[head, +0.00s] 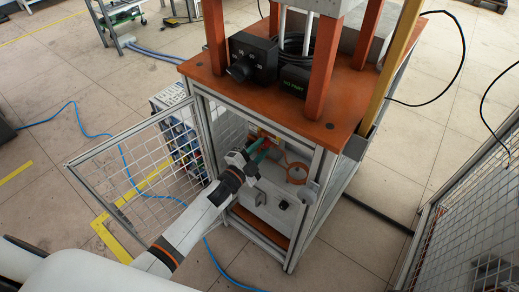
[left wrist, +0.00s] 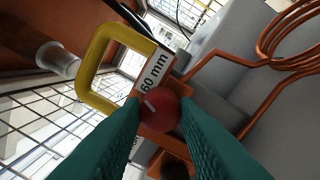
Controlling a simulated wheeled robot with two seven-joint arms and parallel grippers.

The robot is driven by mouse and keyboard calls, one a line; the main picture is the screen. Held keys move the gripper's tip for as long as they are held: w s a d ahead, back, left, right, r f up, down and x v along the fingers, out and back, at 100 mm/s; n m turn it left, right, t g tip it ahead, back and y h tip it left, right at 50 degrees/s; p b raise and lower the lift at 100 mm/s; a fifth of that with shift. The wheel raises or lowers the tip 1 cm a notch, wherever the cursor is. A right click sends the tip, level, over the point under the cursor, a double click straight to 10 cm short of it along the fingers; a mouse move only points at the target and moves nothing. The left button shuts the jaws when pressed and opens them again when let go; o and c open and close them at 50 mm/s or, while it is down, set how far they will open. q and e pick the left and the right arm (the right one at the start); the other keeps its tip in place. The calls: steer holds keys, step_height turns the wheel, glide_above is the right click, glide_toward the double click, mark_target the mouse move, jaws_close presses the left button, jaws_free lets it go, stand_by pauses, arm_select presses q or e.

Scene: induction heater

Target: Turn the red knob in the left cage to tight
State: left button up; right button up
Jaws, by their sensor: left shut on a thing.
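The red knob (left wrist: 160,110) is between the teal fingertips of my left gripper (left wrist: 160,118) in the left wrist view. The fingers are shut on its two sides. A short white mark on the knob's face points to the upper left in that view. In the head view my left gripper (head: 262,153) reaches into the cage through its open front, and the knob itself cannot be made out there. The open mesh door of the cage (head: 130,175) stands swung out to the left. My right gripper is not in view.
Next to the knob are a yellow handle (left wrist: 91,70) and a white "60 mm" label (left wrist: 155,73). Copper coil tubing (left wrist: 285,40) runs close by on the right. Aluminium posts (head: 308,205) frame the cage opening. Another mesh panel (head: 455,215) stands at the right.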

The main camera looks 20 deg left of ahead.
arm_select(q)
steer(key=shift+m, duration=0.5)
steer(key=shift+m+b, duration=0.45)
steer(key=shift+m, duration=1.45)
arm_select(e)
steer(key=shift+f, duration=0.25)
arm_select(q)
steer(key=o, duration=1)
steer(key=shift+c, duration=0.2)
steer(key=shift+s, duration=0.1)
steer(key=p+v, duration=0.1)
steer(key=v, duration=1.1)
steer(key=shift+p, duration=0.35)
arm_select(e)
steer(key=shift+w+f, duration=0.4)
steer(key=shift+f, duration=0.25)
